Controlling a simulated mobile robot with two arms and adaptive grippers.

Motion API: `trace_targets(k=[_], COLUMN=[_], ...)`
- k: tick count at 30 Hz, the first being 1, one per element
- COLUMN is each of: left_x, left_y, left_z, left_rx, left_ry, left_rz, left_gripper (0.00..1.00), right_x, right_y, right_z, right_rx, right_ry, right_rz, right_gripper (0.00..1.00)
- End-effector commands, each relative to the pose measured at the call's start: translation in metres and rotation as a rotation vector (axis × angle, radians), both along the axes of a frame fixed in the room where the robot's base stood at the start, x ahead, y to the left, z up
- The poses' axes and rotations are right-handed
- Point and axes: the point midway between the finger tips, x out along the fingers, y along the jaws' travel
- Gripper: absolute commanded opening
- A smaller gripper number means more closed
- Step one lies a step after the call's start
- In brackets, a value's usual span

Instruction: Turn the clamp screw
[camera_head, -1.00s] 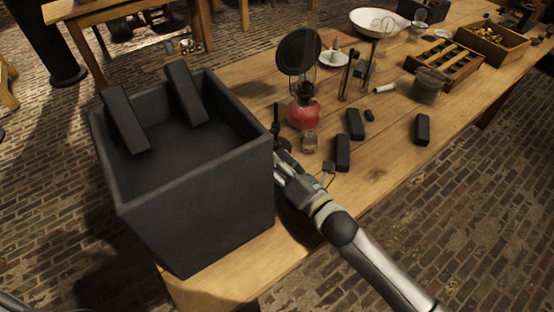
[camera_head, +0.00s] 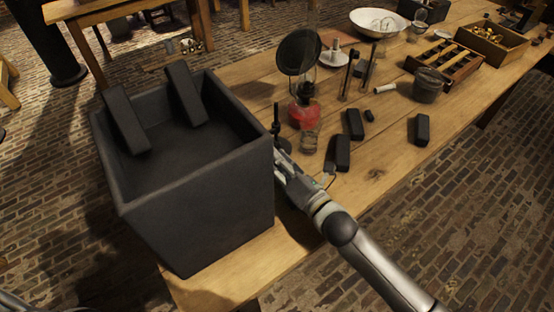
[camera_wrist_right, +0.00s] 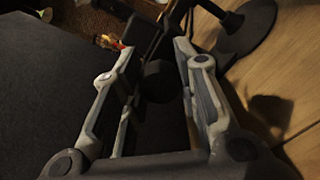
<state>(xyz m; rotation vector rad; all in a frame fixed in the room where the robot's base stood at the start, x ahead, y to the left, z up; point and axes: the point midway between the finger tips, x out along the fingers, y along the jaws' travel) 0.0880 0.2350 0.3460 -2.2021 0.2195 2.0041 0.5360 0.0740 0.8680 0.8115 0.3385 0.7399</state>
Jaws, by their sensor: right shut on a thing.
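My right gripper (camera_head: 284,158) reaches to the near right side of the large dark box, low beside its wall. In the right wrist view its two pale fingers (camera_wrist_right: 155,65) are closed around a dark rounded piece (camera_wrist_right: 158,80), which looks like the clamp screw's knob. Dark bars of the clamp run up beyond the fingertips. In the head view a thin dark upright of the clamp (camera_head: 277,120) shows by the box's corner, and the screw itself is hidden there. My left gripper is not in view.
The dark box (camera_head: 205,200) stands close left of my right gripper. A red lamp (camera_head: 304,110) and a small glass jar (camera_head: 309,142) stand just beyond it. Several black blocks (camera_head: 422,130) lie to the right on the wooden table. The table's near edge is clear.

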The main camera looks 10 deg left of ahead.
Motion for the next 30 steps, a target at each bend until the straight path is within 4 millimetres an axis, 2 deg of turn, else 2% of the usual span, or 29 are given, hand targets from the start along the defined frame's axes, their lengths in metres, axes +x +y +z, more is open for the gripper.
trace_targets(k=[18,30], left_x=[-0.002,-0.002], left_y=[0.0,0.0], left_z=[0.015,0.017], left_rx=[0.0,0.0], left_ry=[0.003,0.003], left_rz=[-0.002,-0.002], left_gripper=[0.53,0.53], right_x=[0.001,0.001], right_y=[0.0,-0.001], right_z=[0.001,0.0], right_rx=[0.296,0.359], right_ry=[0.297,0.361], right_rz=[-0.002,-0.002], right_gripper=[0.05,0.05])
